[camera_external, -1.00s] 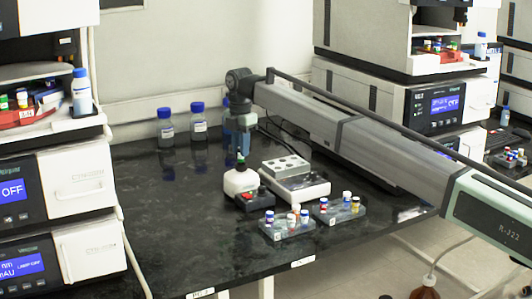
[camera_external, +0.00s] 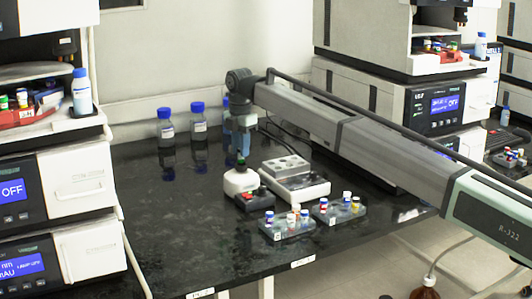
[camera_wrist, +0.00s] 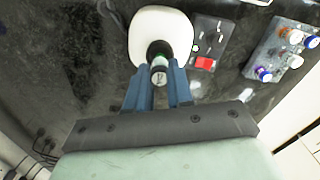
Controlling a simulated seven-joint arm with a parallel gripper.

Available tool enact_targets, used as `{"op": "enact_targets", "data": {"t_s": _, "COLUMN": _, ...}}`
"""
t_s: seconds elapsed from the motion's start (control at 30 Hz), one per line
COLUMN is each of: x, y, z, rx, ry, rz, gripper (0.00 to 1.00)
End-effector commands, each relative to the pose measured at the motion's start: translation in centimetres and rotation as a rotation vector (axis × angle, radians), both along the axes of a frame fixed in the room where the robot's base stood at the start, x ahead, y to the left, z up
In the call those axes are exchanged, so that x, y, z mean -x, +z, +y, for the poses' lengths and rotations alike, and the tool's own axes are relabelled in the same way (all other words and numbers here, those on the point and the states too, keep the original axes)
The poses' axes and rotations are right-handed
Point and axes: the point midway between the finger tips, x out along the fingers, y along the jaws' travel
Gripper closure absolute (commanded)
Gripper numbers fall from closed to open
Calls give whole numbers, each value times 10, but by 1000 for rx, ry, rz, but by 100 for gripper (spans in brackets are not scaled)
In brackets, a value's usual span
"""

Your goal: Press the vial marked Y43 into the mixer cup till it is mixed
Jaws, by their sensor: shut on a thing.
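My gripper (camera_wrist: 160,82) is shut on a small vial (camera_wrist: 159,72) with a pale end, directly at the mixer cup. A mark shows on the vial, but it is too small to read surely. The mixer (camera_external: 240,182) is a white rounded body with a dark round cup (camera_wrist: 158,49) on top. In the external view my gripper (camera_external: 242,152) points straight down over the mixer. The vial's lower end is at the cup opening; I cannot tell how deep it sits. A green glow shows at the cup.
A dark control box with a red button (camera_wrist: 204,62) sits beside the mixer. Two racks of capped vials (camera_external: 288,226) (camera_external: 338,210) stand in front, right of it. A grey block on a white base (camera_external: 294,180) is behind them. Blue-capped bottles (camera_external: 166,128) stand at the back left.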

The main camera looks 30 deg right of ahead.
Motion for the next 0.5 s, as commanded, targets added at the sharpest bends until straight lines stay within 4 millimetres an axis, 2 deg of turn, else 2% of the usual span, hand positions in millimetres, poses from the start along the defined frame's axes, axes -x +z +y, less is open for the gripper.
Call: {"op": "enact_targets", "data": {"t_s": 0.5, "x": 0, "y": -6, "z": 0, "rx": 0, "ry": 0, "rz": 0, "gripper": 100}}
